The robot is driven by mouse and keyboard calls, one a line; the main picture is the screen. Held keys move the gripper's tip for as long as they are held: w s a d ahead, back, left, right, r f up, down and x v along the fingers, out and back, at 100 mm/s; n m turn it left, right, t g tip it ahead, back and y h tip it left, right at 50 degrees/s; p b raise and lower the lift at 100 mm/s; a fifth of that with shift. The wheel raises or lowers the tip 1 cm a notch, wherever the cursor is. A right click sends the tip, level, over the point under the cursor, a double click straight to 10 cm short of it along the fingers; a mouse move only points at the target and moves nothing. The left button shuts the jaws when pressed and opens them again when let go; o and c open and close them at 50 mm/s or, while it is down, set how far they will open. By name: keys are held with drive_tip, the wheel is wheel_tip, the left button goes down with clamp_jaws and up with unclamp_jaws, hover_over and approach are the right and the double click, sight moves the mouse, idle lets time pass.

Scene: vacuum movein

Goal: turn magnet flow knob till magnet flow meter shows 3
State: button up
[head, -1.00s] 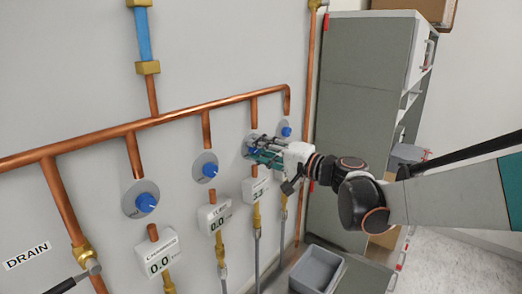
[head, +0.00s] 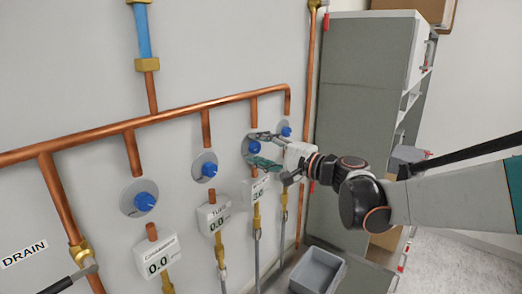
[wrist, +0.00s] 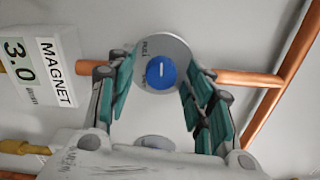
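The magnet flow knob (wrist: 161,72) is a round blue knob with a white line, on a grey disc on the wall. It also shows in the head view (head: 254,148). The magnet flow meter (wrist: 42,68) is a white box labelled MAGNET and reads 3.0. In the head view the meter (head: 260,189) is partly hidden and its digits are blurred. My gripper (head: 256,150) is open at the knob, with one finger above and one below it. In the wrist view the teal finger pads stand on both sides of the knob, with gaps between.
Two similar blue knobs (head: 145,201) (head: 209,169) with meters reading 0.0 are to the left, and another knob (head: 286,131) is close on the right. Copper pipes (head: 150,120) run along the wall. A grey cabinet (head: 365,110) stands right, with a grey bin (head: 317,269) below.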

drive_tip(key=v, duration=1.2)
